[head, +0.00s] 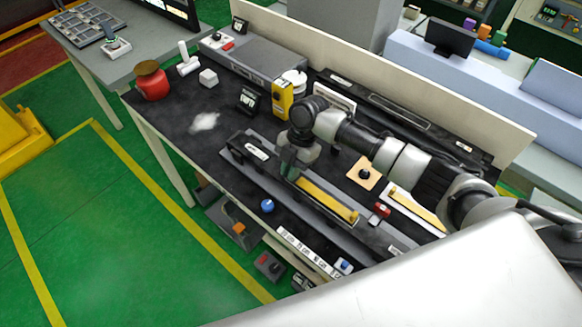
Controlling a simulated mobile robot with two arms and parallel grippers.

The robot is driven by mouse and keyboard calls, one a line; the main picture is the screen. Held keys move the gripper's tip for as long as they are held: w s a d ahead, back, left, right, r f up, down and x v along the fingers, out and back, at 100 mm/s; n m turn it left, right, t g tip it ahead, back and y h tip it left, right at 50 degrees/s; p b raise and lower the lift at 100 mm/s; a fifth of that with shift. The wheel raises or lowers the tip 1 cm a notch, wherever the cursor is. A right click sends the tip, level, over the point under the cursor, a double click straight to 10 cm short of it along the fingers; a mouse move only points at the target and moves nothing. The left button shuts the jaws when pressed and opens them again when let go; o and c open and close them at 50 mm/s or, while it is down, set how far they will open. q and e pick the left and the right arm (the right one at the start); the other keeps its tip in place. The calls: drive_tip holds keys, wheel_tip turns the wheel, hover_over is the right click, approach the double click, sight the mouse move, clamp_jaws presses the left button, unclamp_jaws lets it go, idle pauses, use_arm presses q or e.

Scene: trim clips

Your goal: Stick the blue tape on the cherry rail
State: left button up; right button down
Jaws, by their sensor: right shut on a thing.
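My right gripper (296,166) reaches in from the right over the dark workbench. It points down at the left end of a yellow strip (330,203) lying along a long grey rail (262,176). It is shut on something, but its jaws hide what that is. I cannot make out a blue tape or a cherry-coloured rail for certain. A small round blue thing (267,206) lies in front of the grey rail. Another yellow strip (418,208) lies on a white plate at the right. My left gripper is out of view.
A yellow box (282,101) and a white round stack (295,80) stand behind the gripper. A red jar (151,82) stands at the bench's left end. A small red thing (381,210) and a tan plate with a black knob (363,173) lie right of the gripper.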

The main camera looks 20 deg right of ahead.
idle(0.8)
drive_tip(key=c, duration=1.1)
unclamp_jaws()
